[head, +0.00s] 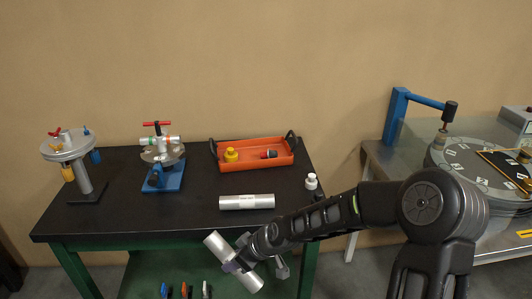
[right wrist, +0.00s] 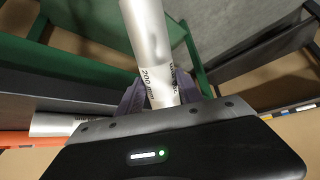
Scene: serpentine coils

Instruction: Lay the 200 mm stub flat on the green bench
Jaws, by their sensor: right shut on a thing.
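The 200 mm stub is a silver tube marked "200 mm" in the right wrist view (right wrist: 150,50). My right gripper (head: 236,266) is shut on the stub (head: 216,244), which is tilted in front of the bench's front edge in the head view. The green bench (head: 110,205) has a black top and green legs. A second silver tube (head: 246,202) lies flat on the bench top near its front right; its end also shows at the left of the right wrist view (right wrist: 55,124). My left gripper is in neither view.
A blue-based clamp (head: 163,176) and a grey round stand (head: 80,172) stand left. The front left top is clear.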

